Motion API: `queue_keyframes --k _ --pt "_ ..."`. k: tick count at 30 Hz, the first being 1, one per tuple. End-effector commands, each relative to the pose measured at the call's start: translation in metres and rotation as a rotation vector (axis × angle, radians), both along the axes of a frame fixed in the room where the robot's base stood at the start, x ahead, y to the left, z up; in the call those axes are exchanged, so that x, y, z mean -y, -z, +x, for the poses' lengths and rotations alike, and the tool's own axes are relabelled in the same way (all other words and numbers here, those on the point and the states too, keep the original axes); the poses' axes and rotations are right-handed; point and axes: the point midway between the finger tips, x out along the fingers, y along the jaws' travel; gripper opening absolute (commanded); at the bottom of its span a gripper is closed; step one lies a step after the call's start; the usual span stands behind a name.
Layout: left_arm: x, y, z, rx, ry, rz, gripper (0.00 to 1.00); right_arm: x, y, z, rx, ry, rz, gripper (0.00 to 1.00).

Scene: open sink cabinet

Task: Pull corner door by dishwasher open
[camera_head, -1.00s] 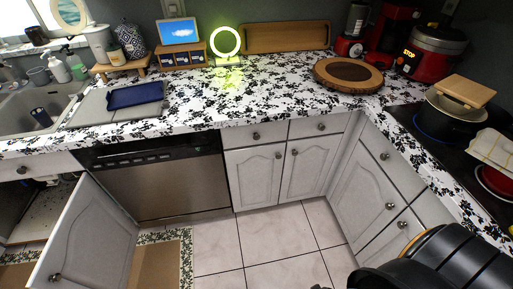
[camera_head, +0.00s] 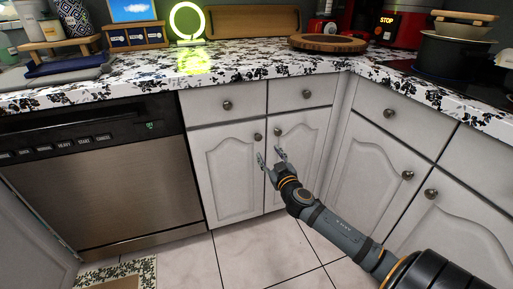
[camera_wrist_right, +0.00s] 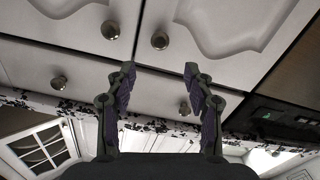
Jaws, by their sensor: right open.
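Two pale grey cabinet doors stand shut side by side between the dishwasher (camera_head: 110,190) and the corner. The left door (camera_head: 228,180), beside the dishwasher, has a round knob (camera_head: 257,137) at its upper right; the right door (camera_head: 308,140) has a knob (camera_head: 278,132) at its upper left. My right gripper (camera_head: 269,156) is open and empty in front of the doors, just below both knobs in the head view. In the upside-down right wrist view, the left door's knob (camera_wrist_right: 160,41) lies beyond the gap between my open fingers (camera_wrist_right: 159,68), apart from them. My left gripper is out of view.
Drawers (camera_head: 226,105) sit above the doors, under the patterned countertop (camera_head: 240,62). More cabinet doors (camera_head: 375,175) stand on the right around the corner. Another door (camera_head: 30,220) stands at the far left.

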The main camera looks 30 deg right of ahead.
Motion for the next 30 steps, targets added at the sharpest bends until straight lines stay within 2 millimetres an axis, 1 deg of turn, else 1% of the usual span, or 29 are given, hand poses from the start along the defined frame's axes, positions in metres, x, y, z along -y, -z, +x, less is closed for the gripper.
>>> queue_keyframes --k 2,5,9,13,15,20,27,29,30 --pt "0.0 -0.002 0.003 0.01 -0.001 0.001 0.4 0.003 -0.001 0.008 0.001 0.003 0.003 0.53" --pt "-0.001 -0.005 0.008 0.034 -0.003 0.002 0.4 0.006 -0.002 0.026 0.004 0.004 0.007 0.53" --pt "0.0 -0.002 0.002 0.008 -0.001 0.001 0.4 0.014 -0.002 0.056 0.003 0.003 0.008 0.53" --pt "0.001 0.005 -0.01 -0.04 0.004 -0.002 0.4 0.019 -0.002 0.08 0.002 0.001 0.006 0.53" --pt "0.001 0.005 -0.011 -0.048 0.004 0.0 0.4 0.022 -0.001 0.089 -0.001 0.001 0.004 0.53" --pt "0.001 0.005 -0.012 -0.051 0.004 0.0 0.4 0.024 0.0 0.1 -0.001 0.001 0.002 0.53" --pt "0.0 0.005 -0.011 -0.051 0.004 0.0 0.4 0.024 0.0 0.1 -0.002 0.0 0.001 0.53" --pt "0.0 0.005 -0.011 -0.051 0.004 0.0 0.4 0.024 0.0 0.1 -0.002 0.0 0.001 0.46" --pt "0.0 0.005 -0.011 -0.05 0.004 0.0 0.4 0.024 0.001 0.1 -0.002 0.0 0.001 0.41"
